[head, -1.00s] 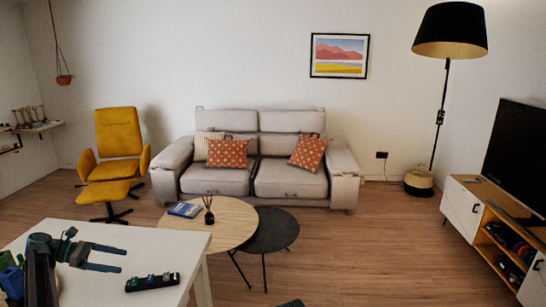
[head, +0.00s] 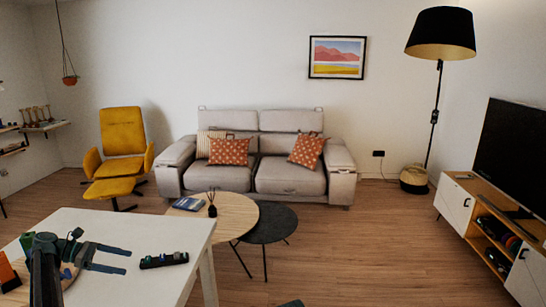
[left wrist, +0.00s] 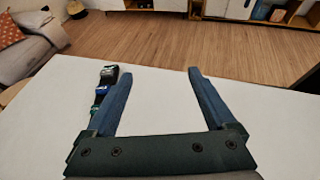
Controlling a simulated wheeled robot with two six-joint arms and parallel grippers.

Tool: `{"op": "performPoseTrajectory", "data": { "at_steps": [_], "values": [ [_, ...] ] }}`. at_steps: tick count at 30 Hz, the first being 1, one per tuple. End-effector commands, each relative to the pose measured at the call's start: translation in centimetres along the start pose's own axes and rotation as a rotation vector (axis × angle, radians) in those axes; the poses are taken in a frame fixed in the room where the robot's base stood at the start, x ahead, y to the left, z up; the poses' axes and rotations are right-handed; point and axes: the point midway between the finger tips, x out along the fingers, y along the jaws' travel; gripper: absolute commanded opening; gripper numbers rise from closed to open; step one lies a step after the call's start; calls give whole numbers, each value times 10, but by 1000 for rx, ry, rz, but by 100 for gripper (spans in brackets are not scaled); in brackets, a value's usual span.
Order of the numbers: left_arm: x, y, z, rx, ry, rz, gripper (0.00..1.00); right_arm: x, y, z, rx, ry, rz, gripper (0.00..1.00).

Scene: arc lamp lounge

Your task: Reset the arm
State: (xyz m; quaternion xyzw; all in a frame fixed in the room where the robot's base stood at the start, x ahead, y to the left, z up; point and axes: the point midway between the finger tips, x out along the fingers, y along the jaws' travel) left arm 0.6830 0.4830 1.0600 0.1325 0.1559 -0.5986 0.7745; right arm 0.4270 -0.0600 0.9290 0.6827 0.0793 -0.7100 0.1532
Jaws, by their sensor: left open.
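My left arm comes in from the lower left in the head view. Its gripper (head: 126,262) is over the white table (head: 110,222), with its two blue-grey fingers apart and nothing between them. In the left wrist view the open fingers (left wrist: 160,73) point across the white tabletop. A black strip holding several small coloured pieces (head: 163,260) lies just beyond the fingertips in the head view. In the left wrist view the strip (left wrist: 104,85) is left of the left finger, which partly hides it. My right gripper is not seen.
A wooden piece (head: 14,297) with an orange object (head: 7,272) is at the table's left side, partly hidden by my arm. Beyond the table stand a round wooden coffee table (head: 235,212) and a dark one (head: 272,226). Open floor lies to the right.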

Motion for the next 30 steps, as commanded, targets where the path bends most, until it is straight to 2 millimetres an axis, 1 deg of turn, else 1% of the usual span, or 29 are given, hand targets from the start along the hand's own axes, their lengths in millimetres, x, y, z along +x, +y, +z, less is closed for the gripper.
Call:
{"op": "performPoseTrajectory", "data": {
  "at_steps": [1, 5, 9, 11, 14, 17, 18, 20, 21, 23, 24, 26, 27, 29, 30],
  "values": [
    [8, -2, 1, 10, 9, -8, 89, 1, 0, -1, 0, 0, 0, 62],
    [28, -7, 2, 41, 35, -28, 89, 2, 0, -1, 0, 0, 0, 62],
    [55, -14, 4, 86, 72, -58, 89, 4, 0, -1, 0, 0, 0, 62],
    [71, -19, 5, 114, 94, -77, 89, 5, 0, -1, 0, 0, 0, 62],
    [101, -30, 7, 170, 136, -116, 89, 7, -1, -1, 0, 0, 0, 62],
    [136, -45, 8, 243, 187, -165, 89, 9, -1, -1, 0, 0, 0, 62],
    [154, -53, 9, 280, 210, -191, 89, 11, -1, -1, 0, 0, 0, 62],
    [182, -69, 10, 348, 252, -236, 89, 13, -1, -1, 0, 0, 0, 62],
    [203, -82, 10, 402, 283, -274, 89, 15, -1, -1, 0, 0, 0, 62],
    [238, -107, 10, 504, 337, -345, 89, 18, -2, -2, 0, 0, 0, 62],
    [261, -126, 9, 582, 375, -400, 89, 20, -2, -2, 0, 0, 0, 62],
    [291, -155, 7, 702, 430, -484, 89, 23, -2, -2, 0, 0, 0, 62],
    [308, -174, 5, 784, 462, -542, 89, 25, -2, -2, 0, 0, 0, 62],
    [330, -202, 2, 910, 509, -632, 89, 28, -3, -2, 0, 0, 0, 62],
    [342, -221, -1, 996, 538, -694, 89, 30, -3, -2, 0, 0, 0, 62]
  ]
}}
